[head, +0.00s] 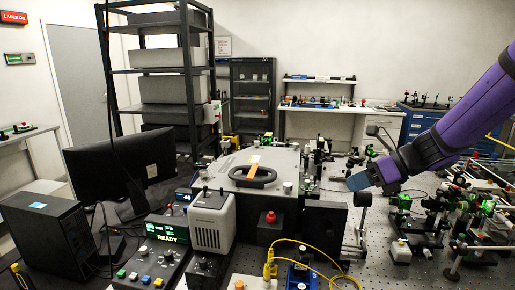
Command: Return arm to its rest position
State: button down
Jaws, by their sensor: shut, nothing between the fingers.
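My arm, purple with a dark wrist, reaches in from the right edge of the head view. My gripper (358,181) has blue-grey fingers and is shut with nothing in it. It is above the optical bench, to the right of the grey spectrometer box (222,178), and apart from it. The surface right under the gripper is partly hidden by the arm.
Several optics mounts (435,205) crowd the bench under and right of my arm. A black panel (325,230) stands at the box's front right. The air above the bench is clear.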

jog(key=s+d+r+n+h, duration=0.2)
jog(key=s+r+n+h, duration=0.1)
jog(key=s+n, duration=0.5)
jog(key=s+d+r+n+t+h, duration=0.1)
jog(key=s+d+r+n+h, duration=0.1)
jog(key=s+n, duration=0.6)
jog(key=s+d+r+n+h, duration=0.3)
jog(key=s+n, duration=0.5)
jog(key=n, duration=0.3)
jog(key=r+h, duration=0.1)
jog(key=h, duration=0.1)
jog(key=shift+t+h, duration=0.3)
jog(key=shift+t, duration=0.1)
